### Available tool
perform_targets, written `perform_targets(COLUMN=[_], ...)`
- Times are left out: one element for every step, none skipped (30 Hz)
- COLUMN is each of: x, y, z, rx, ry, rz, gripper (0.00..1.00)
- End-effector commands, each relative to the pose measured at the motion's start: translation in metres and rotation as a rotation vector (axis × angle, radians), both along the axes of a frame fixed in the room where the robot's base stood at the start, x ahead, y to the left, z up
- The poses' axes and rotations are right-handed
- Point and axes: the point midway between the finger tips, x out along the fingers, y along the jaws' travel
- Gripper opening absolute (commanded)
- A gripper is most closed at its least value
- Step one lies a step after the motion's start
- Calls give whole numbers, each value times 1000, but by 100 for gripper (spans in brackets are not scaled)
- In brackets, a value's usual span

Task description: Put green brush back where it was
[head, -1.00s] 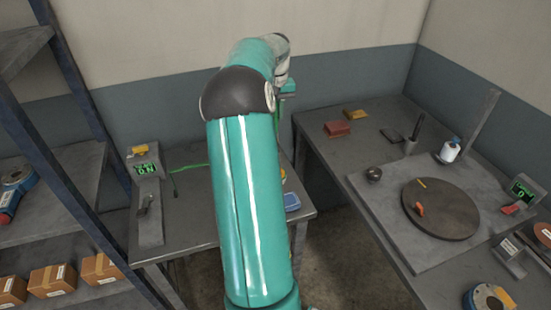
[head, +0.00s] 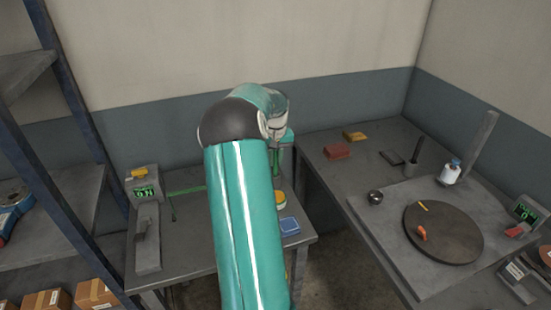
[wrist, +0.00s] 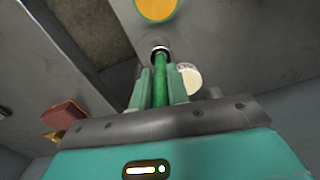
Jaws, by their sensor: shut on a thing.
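The green brush (wrist: 161,80) is gripped between the jaws of my gripper (wrist: 160,85) in the wrist view. Its shaft points away from the palm and ends in a dark and metallic tip. In the head view my gripper (head: 284,138) is above the back right part of the left table, mostly behind my arm. A green length of the brush (head: 275,163) hangs below it. Its lower end is hidden in the head view. A yellow disc (wrist: 157,8) with a green rim lies beyond the tip, and a white round thing (wrist: 190,79) shows beside the shaft.
The left table (head: 190,240) holds a lit display unit (head: 144,192), a green bar (head: 187,190) and a blue block (head: 289,226). The right table (head: 325,170) holds a red box (head: 337,151), a cup (head: 410,170) with a dark stick, a white bottle (head: 450,173) and a turntable (head: 455,240).

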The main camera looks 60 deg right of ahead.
Motion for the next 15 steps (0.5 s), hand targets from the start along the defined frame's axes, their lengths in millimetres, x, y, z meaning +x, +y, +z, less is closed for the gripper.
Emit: perform_targets(x=[0, 0, 1, 1, 1, 1, 1, 1, 1, 1, 1, 1, 1, 1, 1], y=[-1, -1, -1, -1, -2, -2, -2, -2, -2, -2, -2, -2, -2, -2, -2], z=[0, 1, 1, 1, 0, 0, -1, -2, -2, -2, -2, -2, -2, -2, -2], rx=[-1, -1, -1, -1, -1, -1, -1, -1, -1, -1, -1, -1, -1, -1, -1], ry=[-1, -1, -1, -1, -1, -1, -1, -1, -1, -1, -1, -1, -1, -1, -1], rz=[0, 0, 0, 0, 0, 0, 0, -1, 0, 0, 0, 0, 0, -1, -1], gripper=[0, 0, 0, 0, 0, 0, 0, 0, 23, 29, 34, 39, 39, 39, 39])
